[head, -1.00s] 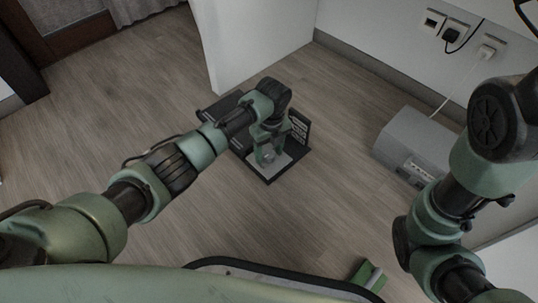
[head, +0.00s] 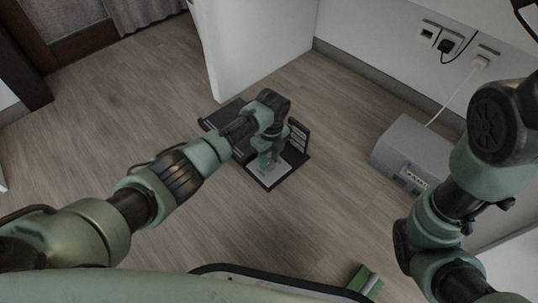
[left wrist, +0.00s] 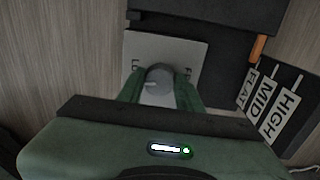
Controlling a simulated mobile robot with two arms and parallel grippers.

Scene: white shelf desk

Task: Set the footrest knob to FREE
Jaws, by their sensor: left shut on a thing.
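The footrest (head: 228,112) is a dark flat unit on the floor, with a light plate (left wrist: 137,45) at its near end. A round grey knob (left wrist: 160,76) sits on the plate. A pale mark shows on the knob's left part in the left wrist view. Lettering beside the knob is partly hidden and I cannot read it fully. My left gripper (head: 268,163) reaches down over the plate; in the left wrist view its green fingers (left wrist: 160,88) are shut on the knob from both sides. My right arm shows at the right, but its gripper is out of view.
A side panel (left wrist: 270,105) marked FLAT, MID and HIGH stands beside the plate, with an orange piece (left wrist: 258,47) near it. A grey box (head: 408,150) sits by the wall. A green object (head: 365,282) lies at the bottom.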

